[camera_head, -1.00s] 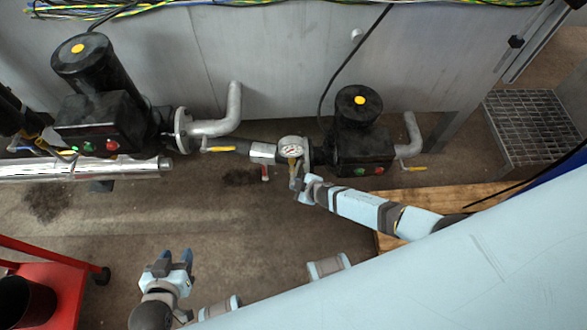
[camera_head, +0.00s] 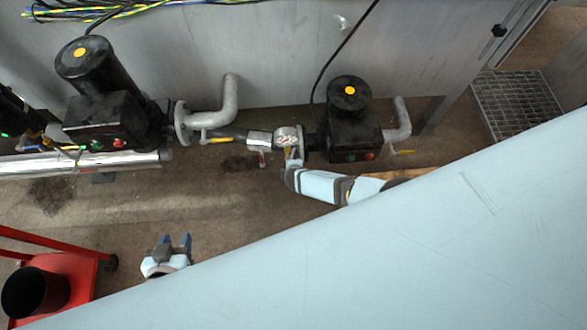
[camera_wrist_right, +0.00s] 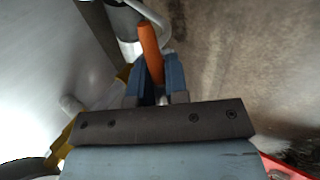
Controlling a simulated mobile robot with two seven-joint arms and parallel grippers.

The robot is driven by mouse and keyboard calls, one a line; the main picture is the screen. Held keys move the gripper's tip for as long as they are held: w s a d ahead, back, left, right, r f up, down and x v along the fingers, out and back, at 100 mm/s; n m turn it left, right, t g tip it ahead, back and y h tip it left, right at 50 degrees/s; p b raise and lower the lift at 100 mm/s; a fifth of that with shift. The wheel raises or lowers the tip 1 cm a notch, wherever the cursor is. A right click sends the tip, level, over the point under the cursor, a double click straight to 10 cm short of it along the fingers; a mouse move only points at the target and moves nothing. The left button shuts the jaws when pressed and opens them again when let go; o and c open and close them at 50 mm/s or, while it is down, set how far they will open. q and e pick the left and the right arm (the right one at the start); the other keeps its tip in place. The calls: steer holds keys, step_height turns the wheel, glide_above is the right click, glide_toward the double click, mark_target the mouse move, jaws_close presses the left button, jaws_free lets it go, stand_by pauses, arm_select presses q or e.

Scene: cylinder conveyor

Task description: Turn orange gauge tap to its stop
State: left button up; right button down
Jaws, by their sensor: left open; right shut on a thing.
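The gauge (camera_head: 287,137) sits on the pipe, left of the right-hand pump. In the right wrist view the orange tap lever (camera_wrist_right: 150,42) runs down between the two blue fingers of my right gripper (camera_wrist_right: 155,82). The gripper is shut on the lever; the fingertips and the lever's lower end are partly hidden by the gripper's dark body. In the head view my right gripper (camera_head: 292,160) is just below the gauge and the lever is hard to make out there. My left gripper (camera_head: 173,243) is open and empty over the floor at lower left.
Two black pumps (camera_head: 100,85) (camera_head: 348,125) stand along the grey wall with grey pipes and yellow-handled valves. A red cart (camera_head: 85,272) with a black bucket (camera_head: 35,291) stands at lower left.

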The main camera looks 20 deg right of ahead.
steer(key=shift+d, duration=0.1)
stand_by(0.4)
steer(key=c, duration=1.2)
jaws_free()
steer(key=shift+o, duration=0.2)
steer(key=p+v, duration=0.6)
steer(key=v, duration=0.8)
steer(key=shift+w, duration=0.1)
steer(key=shift+a+f, duration=0.1)
steer(key=shift+a, duration=0.1)
